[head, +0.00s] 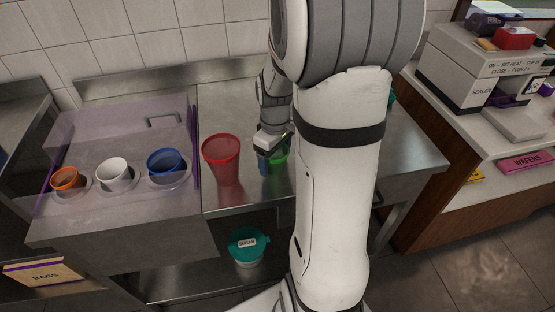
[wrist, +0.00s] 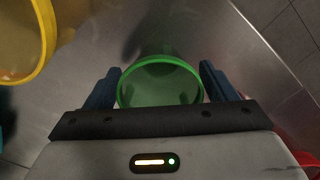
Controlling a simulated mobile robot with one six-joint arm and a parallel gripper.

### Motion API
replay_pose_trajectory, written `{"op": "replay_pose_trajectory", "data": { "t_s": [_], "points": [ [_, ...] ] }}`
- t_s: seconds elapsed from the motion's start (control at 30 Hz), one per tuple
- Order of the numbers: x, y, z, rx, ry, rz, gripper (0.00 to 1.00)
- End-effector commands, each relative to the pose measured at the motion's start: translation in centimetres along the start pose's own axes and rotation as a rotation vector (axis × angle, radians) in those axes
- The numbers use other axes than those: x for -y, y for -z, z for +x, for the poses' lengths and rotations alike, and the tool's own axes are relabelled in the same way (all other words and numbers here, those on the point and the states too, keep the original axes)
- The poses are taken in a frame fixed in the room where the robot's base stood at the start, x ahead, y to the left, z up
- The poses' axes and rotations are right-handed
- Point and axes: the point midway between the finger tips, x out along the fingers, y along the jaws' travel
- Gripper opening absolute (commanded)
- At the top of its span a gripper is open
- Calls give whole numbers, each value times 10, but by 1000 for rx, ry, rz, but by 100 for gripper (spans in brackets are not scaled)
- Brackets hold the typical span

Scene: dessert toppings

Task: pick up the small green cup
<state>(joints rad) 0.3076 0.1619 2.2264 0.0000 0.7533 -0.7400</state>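The small green cup (wrist: 160,84) stands on the metal counter between the two fingers of my gripper (wrist: 158,85) in the wrist view. Its round rim faces the camera, and the fingers are apart, one on each side. A small gap shows between the cup and each finger near the rim. In the head view the green cup (head: 279,156) is partly hidden behind my arm, with my gripper (head: 270,156) beside and over it. The cup's lower part is hidden.
A larger red cup (head: 222,160) stands just left of my gripper. A yellow-rimmed container (wrist: 36,40) is at upper left in the wrist view. Orange (head: 66,179), white (head: 114,174) and blue (head: 164,163) cups sit in the clear-covered counter at left. A teal-lidded tub (head: 247,245) is on the lower shelf.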

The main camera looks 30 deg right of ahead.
Motion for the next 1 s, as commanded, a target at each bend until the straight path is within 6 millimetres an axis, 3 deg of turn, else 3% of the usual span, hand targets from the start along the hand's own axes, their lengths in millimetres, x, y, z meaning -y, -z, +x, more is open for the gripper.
{"op": "replay_pose_trajectory", "data": {
  "t_s": [0.43, 0.67, 0.77, 1.0],
  "points": [
    [0, 0, 0, 0, 0, 1, 41],
    [-1, 0, -2, 0, 0, 2, 41],
    [-1, 0, -10, -2, -2, 2, 41],
    [-2, 0, -58, -5, -4, 3, 41]
  ]
}}
